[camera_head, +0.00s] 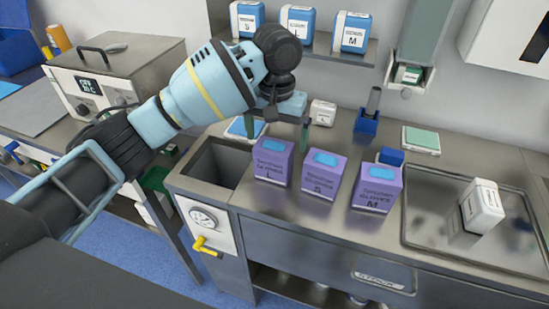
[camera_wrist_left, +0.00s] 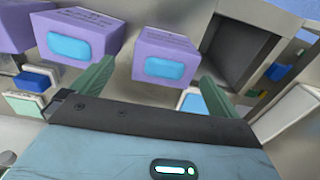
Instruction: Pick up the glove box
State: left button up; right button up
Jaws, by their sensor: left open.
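Three purple glove boxes with blue openings on top stand in a row on the steel counter: the L box (camera_head: 272,165), the S box (camera_head: 321,179) and the M box (camera_head: 376,190). My left gripper (camera_head: 278,132) is open and empty, just above and behind the L box, with its green fingers spread. In the left wrist view, the L box (camera_wrist_left: 178,45) shows beyond and between the two fingers, apart from both. The S box (camera_wrist_left: 80,22) is to its left there, beyond the left finger. My right gripper is in neither view.
A recessed bin (camera_head: 214,165) opens left of the L box. Blue-and-white boxes (camera_head: 297,24) stand on the shelf above. A blue holder (camera_head: 366,122) stands behind the boxes.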

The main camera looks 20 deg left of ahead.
aim_at(274, 157)
pick_arm(q)
notch_tip(274, 157, down, 2)
jog(key=shift+w+f, duration=0.15)
jog(key=shift+f, duration=0.1)
jog(key=shift+a+f+b, duration=0.15)
jog(key=shift+f, duration=1.1)
jog(key=shift+a+f+b, duration=0.15)
jog(key=shift+f, duration=1.1)
jog(key=c, duration=1.1)
